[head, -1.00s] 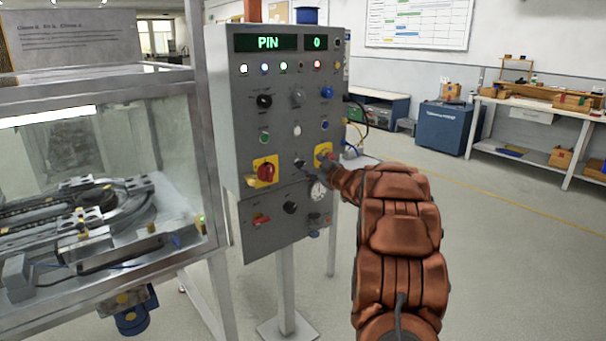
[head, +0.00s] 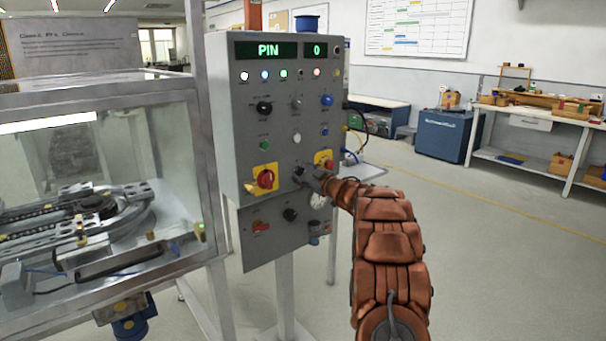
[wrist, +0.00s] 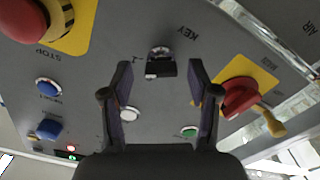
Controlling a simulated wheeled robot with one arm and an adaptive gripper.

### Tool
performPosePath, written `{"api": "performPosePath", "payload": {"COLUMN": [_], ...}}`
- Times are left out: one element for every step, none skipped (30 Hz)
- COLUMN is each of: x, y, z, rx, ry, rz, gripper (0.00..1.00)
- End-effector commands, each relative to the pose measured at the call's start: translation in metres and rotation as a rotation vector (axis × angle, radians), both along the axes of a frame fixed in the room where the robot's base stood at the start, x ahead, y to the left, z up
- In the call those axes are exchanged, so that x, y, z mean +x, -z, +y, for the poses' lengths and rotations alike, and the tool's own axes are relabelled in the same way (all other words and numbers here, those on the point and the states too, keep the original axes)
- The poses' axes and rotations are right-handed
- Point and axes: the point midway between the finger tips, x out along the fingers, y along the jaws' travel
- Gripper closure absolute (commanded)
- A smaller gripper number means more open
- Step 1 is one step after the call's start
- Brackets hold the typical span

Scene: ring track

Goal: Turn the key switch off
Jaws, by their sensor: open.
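The key switch (wrist: 160,55), marked KEY, is on the grey control panel (head: 275,120). In the wrist view its dark key head (wrist: 162,68) sits between the two fingertips of my gripper (wrist: 160,65), with a gap on both sides. My gripper is open and faces the panel. In the head view my gripper (head: 304,177) is at the lower middle of the panel and largely hides the switch. The key's exact turn angle is hard to read.
A red STOP button (wrist: 35,15) on yellow and a red rotary switch (wrist: 240,97) on yellow flank the key. Blue, white and green buttons are nearby. A glass-walled ring track (head: 100,200) stands left. The floor to the right is clear.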

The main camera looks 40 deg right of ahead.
Motion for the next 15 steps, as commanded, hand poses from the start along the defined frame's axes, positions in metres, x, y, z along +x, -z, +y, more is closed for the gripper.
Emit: {"api": "performPosePath", "payload": {"x": [0.0034,0.0048,0.0063,0.0071,0.0078,0.0085,0.0088,0.0089,0.0090,0.0090,0.0090,0.0089,0.0089,0.0089,0.0089], "y": [0.0011,0.0016,0.0021,0.0021,0.0023,0.0023,0.0022,0.0022,0.0020,0.0020,0.0018,0.0017,0.0016,0.0016,0.0015], "z": [0.0004,0.0004,0.0004,0.0005,0.0005,0.0005,0.0006,0.0006,0.0005,0.0006,0.0006,0.0006,0.0007,0.0007,0.0006], "rx": [0.000,0.001,0.001,0.002,0.002,0.002,0.002,0.002,0.002,0.002,0.002,0.002,0.002,0.002,0.001], "ry": [0.000,0.000,0.000,0.000,0.000,0.000,0.000,0.000,0.000,0.000,0.000,0.000,0.000,0.000,0.000], "rz": [0.001,0.002,0.002,0.002,0.002,0.002,0.002,0.002,0.002,0.002,0.002,0.002,0.002,0.002,0.001], "gripper": [0.40,0.40,0.40,0.40,0.40,0.40,0.40,0.40,0.40,0.40,0.40,0.40,0.40,0.40,0.43]}}
